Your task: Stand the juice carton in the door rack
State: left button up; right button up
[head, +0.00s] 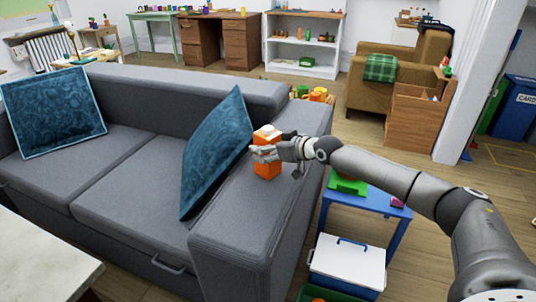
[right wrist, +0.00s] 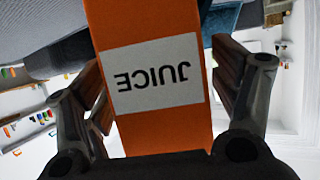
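The juice carton (head: 267,168) is an orange box with a pale top, upright at the grey sofa's right arm. My right gripper (head: 266,152) reaches it from the right, fingers around its upper part. In the right wrist view the carton (right wrist: 155,130) fills the middle, its white JUICE label upside down. Whether the carton's base touches the sofa arm is hard to tell. My left gripper is not in view. No door rack can be made out.
The grey sofa (head: 125,165) with blue cushions (head: 215,150) lies left of the carton. A blue side table (head: 368,197) and a white cool box (head: 347,262) stand right of the sofa arm. A white counter corner (head: 40,255) is at the lower left.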

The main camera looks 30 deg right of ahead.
aim_at(274, 134)
jog(key=c, duration=1.2)
jog(key=shift+r, duration=0.1)
jog(key=shift+c, duration=0.8)
jog(key=shift+r, duration=0.15)
jog(key=shift+r, duration=0.25)
jog(key=r, duration=0.2)
jog(key=r+p, duration=0.1)
jog(key=shift+s+d+r, duration=0.2)
jog(key=shift+s+d, duration=0.05)
jog(key=shift+d, duration=0.05)
pick_arm(q)
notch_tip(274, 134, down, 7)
jog(key=p, duration=0.1)
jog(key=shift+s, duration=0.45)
pick_arm(e)
jog(key=s+d+r, duration=0.6)
jog(key=s+r, duration=0.2)
jog(key=s, duration=0.3)
jog(key=shift+s+d+r, duration=0.25)
jog(key=shift+d+r, duration=0.1)
jog(key=shift+r, duration=0.05)
